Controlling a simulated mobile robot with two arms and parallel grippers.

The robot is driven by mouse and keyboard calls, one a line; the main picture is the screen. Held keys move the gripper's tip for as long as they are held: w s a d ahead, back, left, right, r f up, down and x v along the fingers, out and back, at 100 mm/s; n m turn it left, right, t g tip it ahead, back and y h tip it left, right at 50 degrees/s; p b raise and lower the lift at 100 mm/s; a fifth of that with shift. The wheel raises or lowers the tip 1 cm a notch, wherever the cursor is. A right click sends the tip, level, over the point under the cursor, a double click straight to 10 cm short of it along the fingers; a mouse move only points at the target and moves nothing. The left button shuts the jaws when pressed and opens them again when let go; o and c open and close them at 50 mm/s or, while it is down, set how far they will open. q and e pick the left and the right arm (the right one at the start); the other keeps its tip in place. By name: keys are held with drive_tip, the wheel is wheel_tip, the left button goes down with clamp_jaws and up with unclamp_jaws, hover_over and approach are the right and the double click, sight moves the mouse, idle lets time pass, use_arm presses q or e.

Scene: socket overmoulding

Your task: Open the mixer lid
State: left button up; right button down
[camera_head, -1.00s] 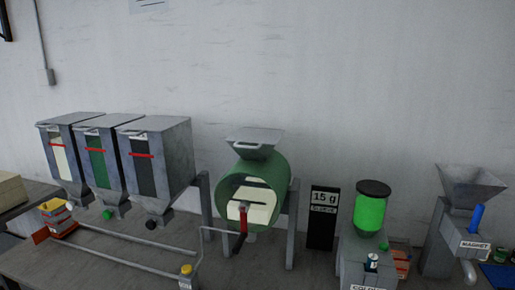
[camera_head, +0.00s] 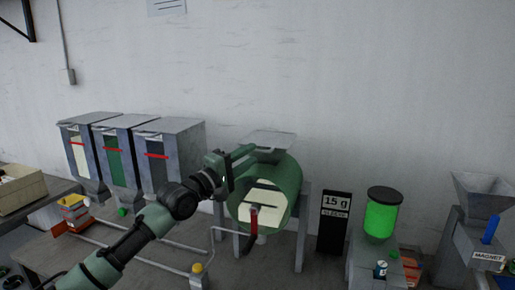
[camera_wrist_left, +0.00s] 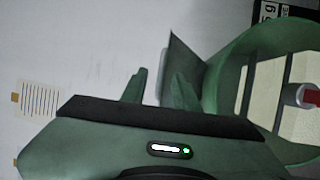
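The mixer is a green drum (camera_head: 288,190) with a pale slotted front and a red handle (camera_head: 254,218). Its lid (camera_head: 272,138) is a flat grey plate lying on top of the grey hopper above the drum. My left gripper (camera_head: 250,155) is at the left side of the hopper, close to the lid's front left edge, and partly hides the hopper. In the left wrist view, its two green fingers (camera_wrist_left: 158,82) stand apart. A thin light grey edge, seemingly the lid (camera_wrist_left: 163,70), shows between them. I cannot tell if they touch it. My right gripper is not in view.
Three grey hoppers (camera_head: 178,130) stand left of the mixer, behind my left forearm. A black 15 g display (camera_head: 334,222), a green container (camera_head: 381,215) and a magnet hopper (camera_head: 482,192) stand to the right. A pipe (camera_head: 155,265) runs low in front.

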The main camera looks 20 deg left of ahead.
sight(256, 151)
use_arm(q)
drive_tip(key=x, duration=0.4)
drive_tip(key=shift+a+p, duration=0.1)
drive_tip(key=shift+p, duration=0.3)
clamp_jaws()
idle(1.0)
